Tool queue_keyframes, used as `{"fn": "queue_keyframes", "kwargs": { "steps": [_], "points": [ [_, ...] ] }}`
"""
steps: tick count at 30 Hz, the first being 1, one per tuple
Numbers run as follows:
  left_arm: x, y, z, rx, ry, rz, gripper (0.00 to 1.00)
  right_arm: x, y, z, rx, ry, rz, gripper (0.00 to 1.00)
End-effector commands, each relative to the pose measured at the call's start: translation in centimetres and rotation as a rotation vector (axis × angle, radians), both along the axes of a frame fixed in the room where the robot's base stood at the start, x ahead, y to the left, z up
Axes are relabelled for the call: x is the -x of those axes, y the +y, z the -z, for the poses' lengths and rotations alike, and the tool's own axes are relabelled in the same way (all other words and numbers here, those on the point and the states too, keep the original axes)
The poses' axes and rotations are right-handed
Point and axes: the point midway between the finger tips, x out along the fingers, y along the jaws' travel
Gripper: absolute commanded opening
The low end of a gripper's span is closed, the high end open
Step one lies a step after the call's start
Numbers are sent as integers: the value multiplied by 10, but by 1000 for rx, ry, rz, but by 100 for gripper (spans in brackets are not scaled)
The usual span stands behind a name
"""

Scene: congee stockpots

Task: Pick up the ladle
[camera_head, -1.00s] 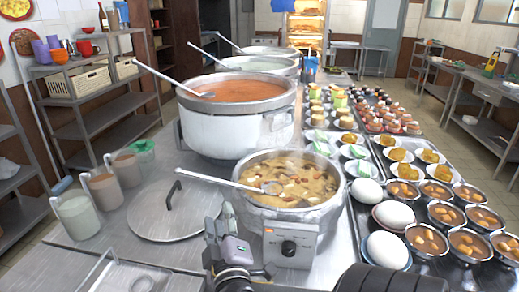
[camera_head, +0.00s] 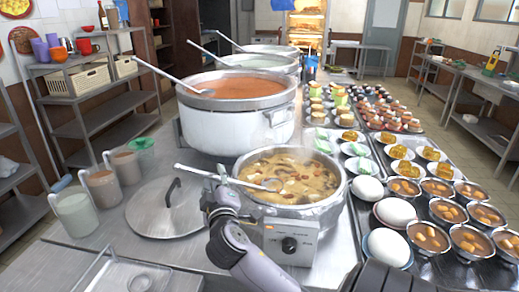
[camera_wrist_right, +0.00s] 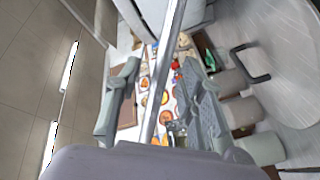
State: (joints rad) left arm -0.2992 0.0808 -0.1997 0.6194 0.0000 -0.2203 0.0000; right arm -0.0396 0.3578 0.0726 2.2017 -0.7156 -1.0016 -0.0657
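A metal ladle (camera_head: 247,183) rests in the nearest pot of congee (camera_head: 298,210), its bowl in the food and its handle sticking out over the rim to the left. My right gripper (camera_head: 221,188) is at the handle, just left of the pot rim. In the right wrist view the ladle handle (camera_wrist_right: 168,62) runs between the two spread fingers of the gripper (camera_wrist_right: 160,100). Gaps show on both sides of the handle, so the gripper is open around it. Part of the handle is hidden by the gripper in the head view. My left gripper is out of view.
A pot lid (camera_head: 166,212) lies left of the pot, near several mugs (camera_head: 103,188). A larger pot of red soup (camera_head: 237,127) with its own ladle (camera_head: 172,80) stands behind.

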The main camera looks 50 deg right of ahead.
Motion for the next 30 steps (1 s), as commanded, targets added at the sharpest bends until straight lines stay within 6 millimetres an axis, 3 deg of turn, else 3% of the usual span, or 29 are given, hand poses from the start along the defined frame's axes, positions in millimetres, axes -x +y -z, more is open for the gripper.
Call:
{"fn": "queue_keyframes", "kwargs": {
  "steps": [3, 11, 27, 30],
  "points": [
    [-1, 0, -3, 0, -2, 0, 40, -9, -7, -1, -1, -1, 0, 36],
    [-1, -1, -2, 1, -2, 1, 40, -10, -8, 0, -2, -1, 0, 36],
    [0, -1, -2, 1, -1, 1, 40, -10, -8, 0, -2, -1, 0, 0],
    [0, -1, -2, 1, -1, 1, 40, -10, -8, 0, -2, -1, 0, 0]
  ]
}}
